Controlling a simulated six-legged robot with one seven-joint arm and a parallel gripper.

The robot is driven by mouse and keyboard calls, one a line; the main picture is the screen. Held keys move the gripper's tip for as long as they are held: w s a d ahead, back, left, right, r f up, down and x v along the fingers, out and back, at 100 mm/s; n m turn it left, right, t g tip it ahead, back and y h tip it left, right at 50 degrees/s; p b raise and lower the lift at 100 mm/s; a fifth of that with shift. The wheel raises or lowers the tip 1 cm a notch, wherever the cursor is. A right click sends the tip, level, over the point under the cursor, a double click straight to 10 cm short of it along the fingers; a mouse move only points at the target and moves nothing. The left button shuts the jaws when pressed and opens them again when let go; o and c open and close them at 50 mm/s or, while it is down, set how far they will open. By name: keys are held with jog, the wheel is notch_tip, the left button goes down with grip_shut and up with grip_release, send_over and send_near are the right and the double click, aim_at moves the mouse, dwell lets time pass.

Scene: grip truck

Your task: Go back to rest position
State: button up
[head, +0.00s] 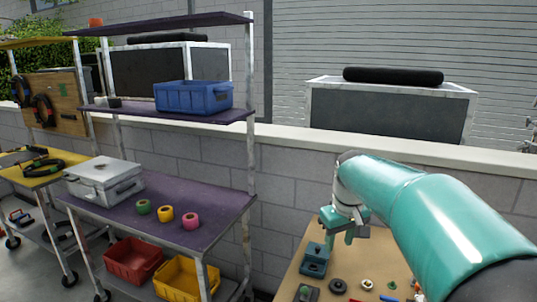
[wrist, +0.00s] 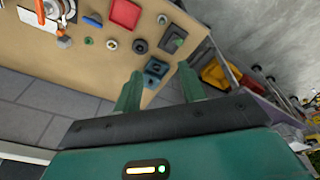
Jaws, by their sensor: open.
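My gripper (head: 347,236) is at the end of my teal arm, above the far left part of a tan workbench (head: 317,238) in the head view. In the wrist view the two green fingers of my gripper (wrist: 158,90) stand apart with nothing between them. A teal block-shaped item (head: 314,260) lies on the bench just below and left of the gripper; it also shows beyond the fingertips in the wrist view (wrist: 156,70). The gripper looks clear of it, though the exact gap is hard to tell.
Small parts, including a black ring (head: 337,285), lie on the bench. A purple shelf cart (head: 180,205) at left holds a silver case (head: 103,180), three tape rolls, a blue bin (head: 193,97), and red and yellow bins. A block wall (head: 290,165) stands behind.

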jog(key=s+a+f+m+t, duration=0.1)
jog(key=s+f+m+t, duration=0.1)
jog(key=s, duration=2.4)
jog(key=shift+a+m+t, duration=0.3)
jog(key=shift+m+t, duration=0.4)
jog(key=shift+m, duration=0.3)
